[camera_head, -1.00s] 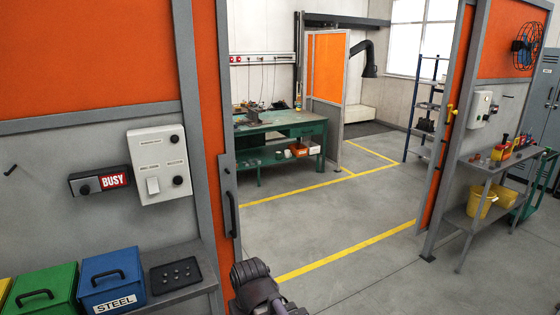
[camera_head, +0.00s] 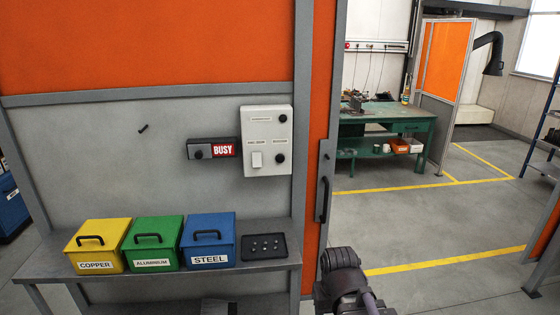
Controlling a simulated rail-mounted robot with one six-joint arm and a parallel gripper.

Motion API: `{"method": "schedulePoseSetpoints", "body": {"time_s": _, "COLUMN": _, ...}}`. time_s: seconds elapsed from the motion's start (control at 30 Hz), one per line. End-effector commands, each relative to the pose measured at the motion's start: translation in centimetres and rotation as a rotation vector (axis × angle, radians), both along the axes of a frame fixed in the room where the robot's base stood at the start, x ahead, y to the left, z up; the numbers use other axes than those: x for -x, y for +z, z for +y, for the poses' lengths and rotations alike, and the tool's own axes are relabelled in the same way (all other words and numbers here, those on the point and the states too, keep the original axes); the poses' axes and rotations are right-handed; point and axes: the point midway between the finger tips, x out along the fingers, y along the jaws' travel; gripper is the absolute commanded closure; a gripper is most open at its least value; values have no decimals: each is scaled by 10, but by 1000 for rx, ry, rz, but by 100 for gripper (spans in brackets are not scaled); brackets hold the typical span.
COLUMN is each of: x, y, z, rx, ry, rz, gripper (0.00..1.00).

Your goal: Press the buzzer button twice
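A pale control box (camera_head: 267,165) is on the grey wall panel, left of the door frame. It has one black round button (camera_head: 283,118) at its upper right, another black round button (camera_head: 280,158) at its lower right, and a white rocker switch (camera_head: 257,159) at its lower left. Small labels sit above these controls, too small to read surely, so I cannot tell for sure which is the buzzer button. A dark jointed part of my arm shows at the bottom, right of the box and lower. No gripper fingers can be made out, and nothing of mine touches the box.
A dark BUSY sign unit (camera_head: 213,149) with a black knob is left of the box. Below, a grey shelf (camera_head: 180,279) holds yellow, green and blue lidded bins and a black tray (camera_head: 264,247). A door handle (camera_head: 324,199) is at right. Open floor with yellow lines lies beyond.

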Motion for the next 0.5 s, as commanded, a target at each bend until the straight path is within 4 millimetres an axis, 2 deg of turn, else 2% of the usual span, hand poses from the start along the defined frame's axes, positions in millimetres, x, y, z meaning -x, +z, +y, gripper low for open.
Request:
{"method": "schedulePoseSetpoints", "body": {"time_s": 0.07, "x": 0, "y": 0, "z": 0, "rx": 0, "ry": 0, "rz": 0, "gripper": 53}}
{"method": "schedulePoseSetpoints", "body": {"time_s": 0.5, "x": 0, "y": 0, "z": 0, "rx": 0, "ry": 0, "rz": 0, "gripper": 96}}
